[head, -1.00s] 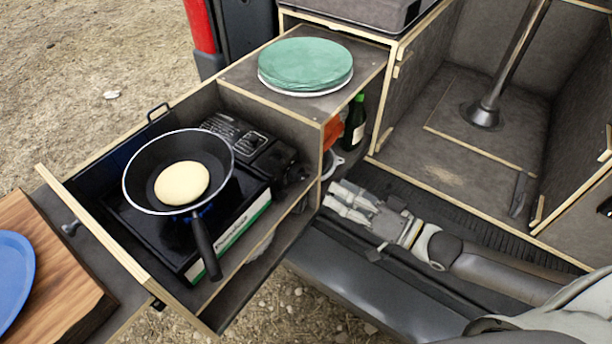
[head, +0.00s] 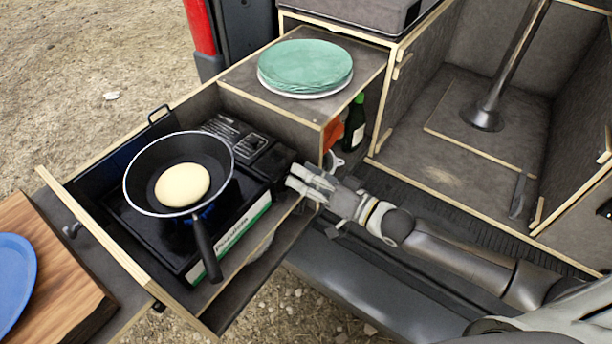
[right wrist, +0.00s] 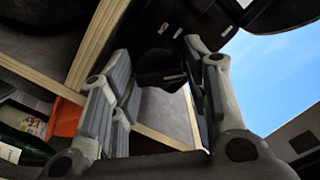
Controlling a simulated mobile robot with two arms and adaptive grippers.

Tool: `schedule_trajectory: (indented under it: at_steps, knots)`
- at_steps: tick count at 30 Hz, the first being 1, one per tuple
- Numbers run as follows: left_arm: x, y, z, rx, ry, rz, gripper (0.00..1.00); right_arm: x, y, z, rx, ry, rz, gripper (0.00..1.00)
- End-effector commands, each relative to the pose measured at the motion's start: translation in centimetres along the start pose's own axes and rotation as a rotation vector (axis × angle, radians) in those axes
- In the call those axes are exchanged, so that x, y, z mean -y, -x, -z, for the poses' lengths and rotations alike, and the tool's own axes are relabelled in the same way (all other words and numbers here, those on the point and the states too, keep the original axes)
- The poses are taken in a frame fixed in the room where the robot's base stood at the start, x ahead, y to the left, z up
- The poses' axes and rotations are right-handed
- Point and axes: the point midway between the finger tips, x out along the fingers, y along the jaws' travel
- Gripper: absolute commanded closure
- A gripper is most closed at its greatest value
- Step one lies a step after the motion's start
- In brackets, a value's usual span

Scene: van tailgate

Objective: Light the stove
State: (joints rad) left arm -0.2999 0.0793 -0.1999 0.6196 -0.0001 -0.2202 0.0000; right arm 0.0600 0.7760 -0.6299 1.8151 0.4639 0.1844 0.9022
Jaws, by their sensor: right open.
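The black camping stove (head: 232,222) sits in the pulled-out wooden drawer, with a green and white label on its side. A black frying pan (head: 146,172) with a pale round pancake (head: 182,185) stands on it, handle toward the front. A small blue glow shows under the pan. My right gripper (head: 300,185) is open at the stove's right end, by its control panel. In the right wrist view, a dark rounded part, probably the stove knob (right wrist: 160,66), shows between the open fingers (right wrist: 152,85). Contact cannot be told. My left gripper is not in view.
The drawer's wooden front wall (head: 110,245) and the cabinet with a green round stack (head: 305,65) border the stove. A bottle (head: 355,125) stands under the cabinet top. A wooden board (head: 65,285) with a blue plate (head: 12,275) is at left.

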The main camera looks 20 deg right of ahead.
Motion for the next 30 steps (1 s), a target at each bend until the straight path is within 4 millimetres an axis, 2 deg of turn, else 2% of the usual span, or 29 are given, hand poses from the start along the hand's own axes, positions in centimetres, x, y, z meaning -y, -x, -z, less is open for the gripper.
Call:
schedule_trajectory:
  at_steps: [3,10,20,30]
  knots:
    - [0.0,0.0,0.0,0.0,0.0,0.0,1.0,0.0,0.0,0.0,0.0,0.0,0.0,0.59]
    - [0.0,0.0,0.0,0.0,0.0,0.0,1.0,0.0,0.0,0.0,0.0,0.0,0.0,0.88]
    - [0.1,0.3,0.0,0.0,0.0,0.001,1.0,0.1,0.1,0.0,0.0,0.05,0.0,0.88]
    - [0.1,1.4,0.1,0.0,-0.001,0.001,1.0,0.2,0.1,0.1,0.0,0.289,-0.001,0.88]
